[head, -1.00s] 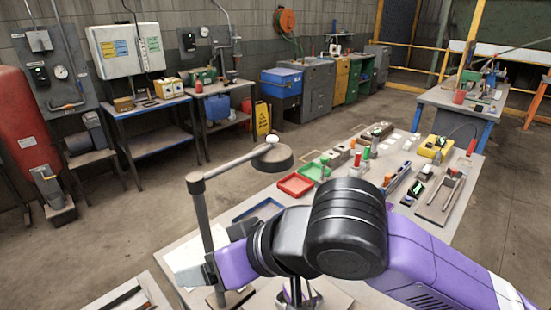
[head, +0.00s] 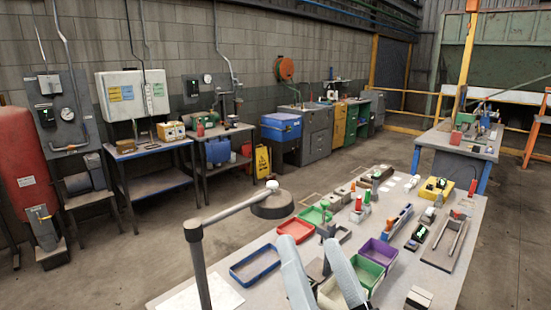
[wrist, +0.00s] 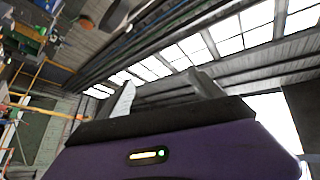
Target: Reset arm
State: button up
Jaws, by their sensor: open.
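My gripper (head: 309,243) shows at the bottom of the head view as two pale fingers, spread apart with nothing between them. They point upward in front of the workbench (head: 445,283). In the wrist view my gripper (wrist: 163,88) also has its two fingers apart and empty, with the roof and its bright skylights behind them. The rest of my arm is below the edge of the head view.
On the bench are a blue-rimmed tray (head: 255,265), a red tray (head: 296,230), a green bin (head: 378,252) and a purple bin (head: 386,245). A lamp (head: 272,204) on a post stands left of my gripper. Open floor (head: 110,275) lies left of the bench.

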jog(key=s+d+f+m+g+h, duration=0.1)
jog(key=s+d+f+m+h, duration=0.1)
jog(key=s+d+f+h, duration=0.9)
jog(key=s+d+f+n+g+y, duration=0.2)
jog(key=s+f+g, duration=0.1)
jog(key=s+f, duration=0.5)
jog(key=s+d+f+n+g+y+b, duration=0.1)
jog(key=s+f+n+g, duration=0.1)
jog(key=s+f, duration=0.6)
jog(key=s+g, duration=0.1)
jog(key=s, duration=0.3)
jog(key=shift+s+d+f+y, duration=0.2)
jog(key=shift+s+d+y, duration=0.05)
jog(key=shift+d+y, duration=0.15)
